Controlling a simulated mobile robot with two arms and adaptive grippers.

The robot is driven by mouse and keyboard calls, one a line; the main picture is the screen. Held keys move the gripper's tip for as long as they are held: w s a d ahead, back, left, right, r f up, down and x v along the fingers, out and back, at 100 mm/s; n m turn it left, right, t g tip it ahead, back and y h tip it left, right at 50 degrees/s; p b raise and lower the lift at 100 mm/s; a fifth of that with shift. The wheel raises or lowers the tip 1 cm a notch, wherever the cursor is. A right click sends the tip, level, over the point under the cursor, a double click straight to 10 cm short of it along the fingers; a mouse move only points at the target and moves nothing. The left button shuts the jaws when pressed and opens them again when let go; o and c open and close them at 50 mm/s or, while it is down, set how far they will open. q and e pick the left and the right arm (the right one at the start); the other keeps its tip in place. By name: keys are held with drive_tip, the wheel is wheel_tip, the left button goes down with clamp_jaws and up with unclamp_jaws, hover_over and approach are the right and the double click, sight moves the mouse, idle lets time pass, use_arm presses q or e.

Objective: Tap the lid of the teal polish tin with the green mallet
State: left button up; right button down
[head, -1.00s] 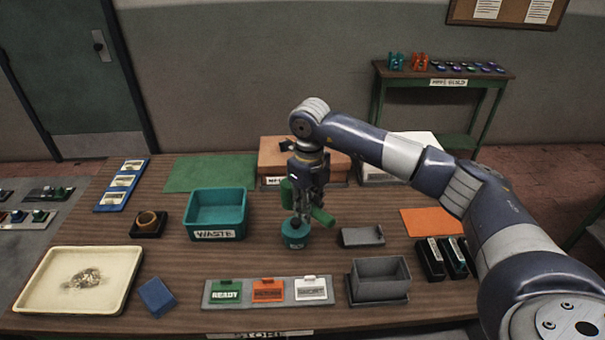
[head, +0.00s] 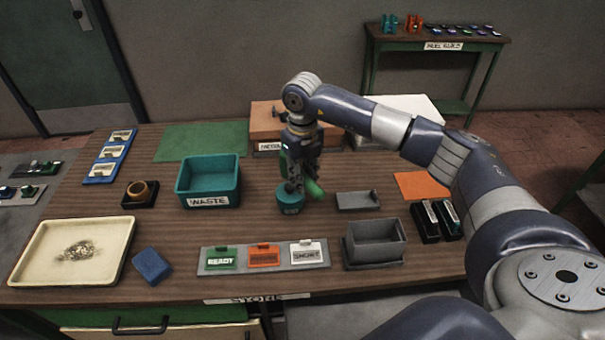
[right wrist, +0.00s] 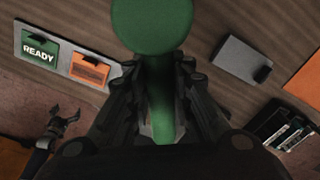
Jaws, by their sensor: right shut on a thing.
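The teal polish tin (head: 290,201) stands on the table, right of the waste bin. My right gripper (head: 297,187) is shut on the green mallet (head: 315,188), just above the tin. The fingers and mallet partly cover the tin's lid. I cannot tell whether the mallet touches it. In the right wrist view, the mallet's round green end (right wrist: 155,22) fills the top middle and its handle runs between the fingers. The tin does not show there. My left gripper (right wrist: 65,121) shows small at the lower left of that view, its fingers apart and empty.
The teal waste bin (head: 208,200) is left of the tin. A plate with ready, orange and white tags (head: 225,267) lies in front. Table between bin and tin is clear.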

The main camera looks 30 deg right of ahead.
drive_tip(key=shift+r, duration=0.1)
idle(0.3)
wheel_tip(320, 180, down, 5)
drive_tip(key=b, duration=0.4)
drive_tip(key=shift+r+p, duration=1.6)
drive_tip(key=shift+r, duration=0.9)
drive_tip(key=shift+f, duration=0.2)
